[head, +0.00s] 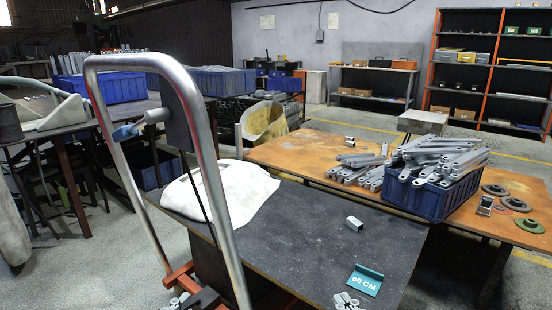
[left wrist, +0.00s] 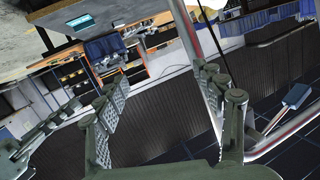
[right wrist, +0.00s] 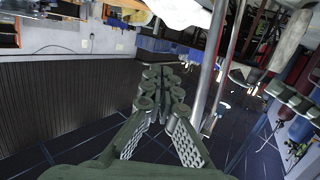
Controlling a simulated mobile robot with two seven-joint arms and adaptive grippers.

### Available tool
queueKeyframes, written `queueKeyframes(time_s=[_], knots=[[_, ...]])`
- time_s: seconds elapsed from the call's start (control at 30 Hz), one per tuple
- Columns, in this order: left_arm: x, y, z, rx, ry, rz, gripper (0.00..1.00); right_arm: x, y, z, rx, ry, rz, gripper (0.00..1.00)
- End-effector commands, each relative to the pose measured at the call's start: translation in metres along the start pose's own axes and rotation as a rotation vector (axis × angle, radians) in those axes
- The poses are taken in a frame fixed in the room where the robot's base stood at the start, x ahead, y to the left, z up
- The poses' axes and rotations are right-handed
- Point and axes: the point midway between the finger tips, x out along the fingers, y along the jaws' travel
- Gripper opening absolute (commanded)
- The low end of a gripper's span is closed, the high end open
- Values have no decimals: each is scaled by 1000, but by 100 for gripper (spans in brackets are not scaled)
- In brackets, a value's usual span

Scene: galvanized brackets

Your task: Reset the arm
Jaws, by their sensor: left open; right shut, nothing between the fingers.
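My right gripper (head: 346,301) shows at the bottom edge of the head view, low in front of the dark table. In the right wrist view its fingers (right wrist: 161,98) come together with nothing between them. My left gripper (left wrist: 165,108) is open and empty in the left wrist view, its two padded fingers wide apart. In the head view little of the left arm can be made out at the bottom edge.
A dark table (head: 310,232) holds a white cloth (head: 222,190), a small metal piece (head: 354,223) and a teal 60 CM sign (head: 366,280). A metal cart handle (head: 205,150) rises at the left. A blue crate (head: 425,200) of brackets stands on the orange table (head: 285,155).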

Motion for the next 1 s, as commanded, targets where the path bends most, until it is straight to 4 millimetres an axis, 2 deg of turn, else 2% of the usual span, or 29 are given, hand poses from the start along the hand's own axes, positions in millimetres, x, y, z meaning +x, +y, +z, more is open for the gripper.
queueKeyframes(time_s=[0.17,0.2,0.4,0.57,0.67,0.8,0.9,1.0], knots=[[6,-2,-14,-135,33,-59,69,0,0,0,0,0,0,0],[7,-4,-9,-139,2,-64,69,1,3,6,-3,-31,5,0],[10,-18,61,-120,-255,-85,69,3,26,73,-19,-284,47,0],[-4,-33,126,-119,-500,-112,69,-12,50,135,-25,-526,90,0],[-26,-45,172,-125,-687,-134,69,-34,68,178,-22,-712,126,0],[-70,-60,230,-143,-952,-166,69,-79,94,232,-7,-973,178,0],[-96,-66,255,-156,-1078,-181,69,-105,104,255,5,-1097,203,0],[-109,-68,268,-163,-1139,-189,69,-118,109,267,12,-1158,215,0]])
